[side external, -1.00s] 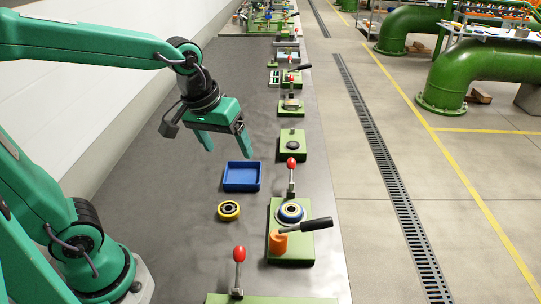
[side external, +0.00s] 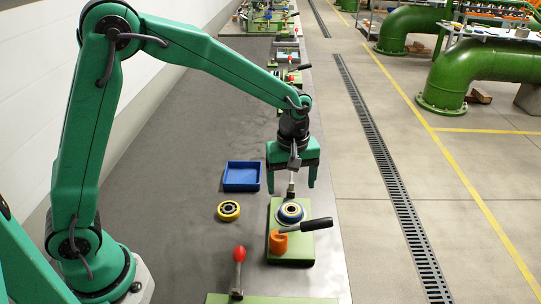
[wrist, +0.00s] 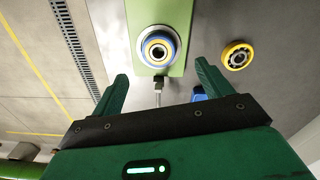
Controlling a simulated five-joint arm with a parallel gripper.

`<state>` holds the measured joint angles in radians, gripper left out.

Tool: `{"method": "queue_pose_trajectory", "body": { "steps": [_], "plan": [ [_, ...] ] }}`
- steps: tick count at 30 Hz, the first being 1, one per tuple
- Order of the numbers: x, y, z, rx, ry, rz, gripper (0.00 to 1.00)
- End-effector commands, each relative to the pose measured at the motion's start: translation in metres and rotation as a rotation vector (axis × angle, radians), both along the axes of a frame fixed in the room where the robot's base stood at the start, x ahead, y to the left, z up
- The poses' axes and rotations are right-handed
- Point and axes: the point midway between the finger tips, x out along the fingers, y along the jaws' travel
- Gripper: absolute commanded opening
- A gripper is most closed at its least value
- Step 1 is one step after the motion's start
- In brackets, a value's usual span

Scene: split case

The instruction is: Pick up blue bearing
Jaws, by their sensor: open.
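The blue bearing (side external: 291,212) is a blue ring with a pale inner ring, seated on a green fixture plate (side external: 288,247). It also shows in the wrist view (wrist: 158,48), ahead of the fingers and between their lines. My gripper (side external: 291,183) is open and empty, above and just behind the bearing in the side view, with its fingers pointing down. In the wrist view my gripper's fingers (wrist: 160,80) are spread wide and do not touch the bearing. The fixture's upright lever is partly hidden behind my gripper.
An orange block with a black-handled lever (side external: 305,226) stands on the plate beside the bearing. A yellow bearing (side external: 228,210) and a blue tray (side external: 241,177) lie to the left. A red-knobbed lever (side external: 239,255) stands at the front. The table's left part is clear.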

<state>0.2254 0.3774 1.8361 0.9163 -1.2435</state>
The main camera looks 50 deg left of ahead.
Motion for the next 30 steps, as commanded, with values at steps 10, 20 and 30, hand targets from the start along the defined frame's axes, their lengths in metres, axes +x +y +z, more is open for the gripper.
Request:
{"method": "queue_pose_trajectory", "body": {
  "steps": [10,20,30],
  "plan": [
    [0.004,-0.004,-0.010,0.003,0.012,0.028,0.78],
    [0.004,-0.003,-0.033,0.003,0.013,0.028,0.78],
    [0.004,-0.002,-0.041,0.003,0.013,0.027,0.78]
  ]
}}
